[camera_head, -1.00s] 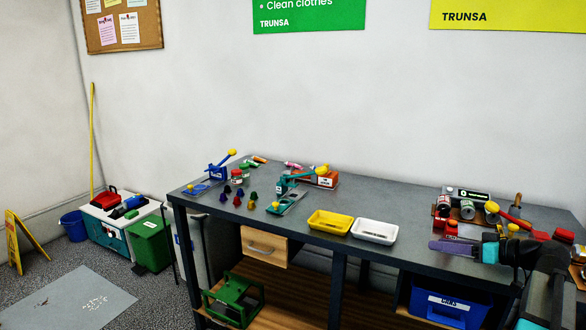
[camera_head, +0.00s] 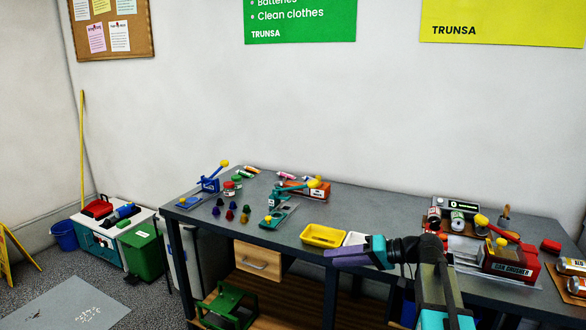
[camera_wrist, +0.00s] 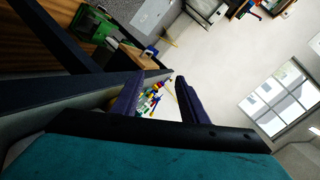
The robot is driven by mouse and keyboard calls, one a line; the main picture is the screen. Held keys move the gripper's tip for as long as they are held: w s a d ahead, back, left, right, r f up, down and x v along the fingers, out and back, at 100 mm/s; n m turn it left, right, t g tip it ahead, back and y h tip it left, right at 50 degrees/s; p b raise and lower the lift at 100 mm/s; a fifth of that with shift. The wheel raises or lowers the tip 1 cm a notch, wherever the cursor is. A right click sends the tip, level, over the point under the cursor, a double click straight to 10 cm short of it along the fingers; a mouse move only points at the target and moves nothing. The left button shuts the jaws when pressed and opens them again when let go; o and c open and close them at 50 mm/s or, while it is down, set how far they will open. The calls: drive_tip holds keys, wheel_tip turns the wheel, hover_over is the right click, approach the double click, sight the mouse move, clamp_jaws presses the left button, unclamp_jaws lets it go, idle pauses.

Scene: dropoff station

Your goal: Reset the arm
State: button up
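My gripper (camera_head: 328,256) is at the end of my arm, which reaches in from the lower right of the head view. It is over the front part of the grey workbench (camera_head: 390,218), beside the yellow tray (camera_head: 323,235), and partly hides the white tray (camera_head: 354,239). In the wrist view my two dark purple fingers (camera_wrist: 157,98) stand apart with nothing between them. The bench items seen through the gap lie farther off.
A can crusher (camera_head: 508,262) and several cans stand on the right of the bench. Lever presses, including a blue one (camera_head: 210,184), and small coloured pieces are on the left. A green bin (camera_head: 142,251) stands on the floor.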

drive_tip(key=s+a+f+m+g, duration=0.1)
drive_tip(key=s+a+f+g, duration=0.2)
drive_tip(key=a+f, duration=0.6)
drive_tip(key=s+f+m+g+h, duration=0.1)
drive_tip(key=s+f, duration=0.2)
drive_tip(key=f, duration=0.4)
drive_tip(key=s+f+h+p, duration=0.1)
drive_tip(key=s+f+h, duration=0.15)
drive_tip(key=f, duration=0.35)
drive_tip(key=s+f+m+g+h, duration=0.1)
drive_tip(key=s+f, duration=0.3)
drive_tip(key=f, duration=0.3)
drive_tip(key=s+d+f+g+h, duration=0.2)
drive_tip(key=s+d+f+h, duration=0.2)
drive_tip(key=s+f, duration=0.8)
drive_tip(key=s+d+f+n+g+h+p, duration=0.1)
drive_tip(key=s+d+f+g+h, duration=0.2)
drive_tip(key=s+d+f, duration=0.4)
drive_tip(key=s+f+h, duration=0.1)
drive_tip(key=s+f, duration=0.4)
drive_tip(key=s, duration=0.6)
drive_tip(key=shift+d+f, duration=0.35)
drive_tip(key=shift+d, duration=0.05)
